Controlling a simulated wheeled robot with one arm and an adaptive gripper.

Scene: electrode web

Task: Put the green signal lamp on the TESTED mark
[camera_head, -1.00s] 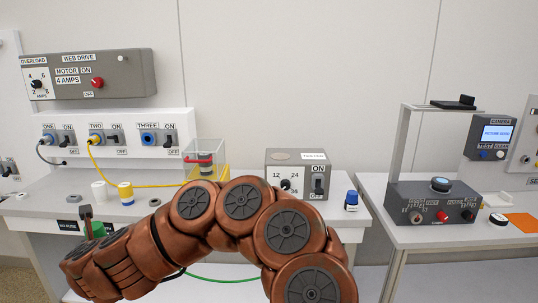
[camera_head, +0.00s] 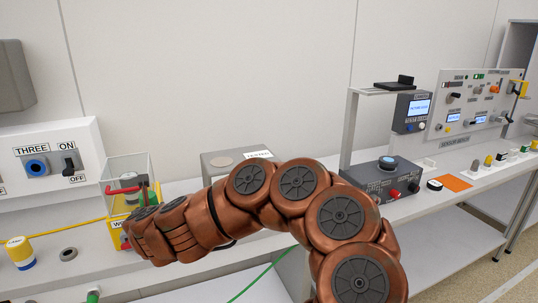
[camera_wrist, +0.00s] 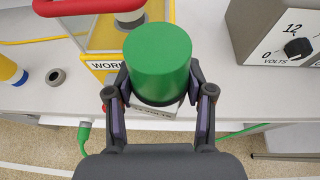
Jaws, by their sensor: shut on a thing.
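The green signal lamp (camera_wrist: 158,62) is a green cylinder, seen from above in the wrist view. My gripper (camera_wrist: 158,92) is shut on it, one finger at each side. The lamp is in front of the yellow-based clear box in that view; its underside is hidden. In the head view, my arm hides most of the gripper, and only a sliver of green (camera_head: 158,196) shows near its end. My gripper is left of that box.
The clear box (camera_head: 128,168) with a red handle stands close to my gripper. The volts dial box (camera_wrist: 285,35) is at the wrist view's right. A yellow-and-white cylinder (camera_head: 20,252) and a grey ring (camera_head: 68,254) lie at left. A dark control box (camera_head: 382,178) stands right.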

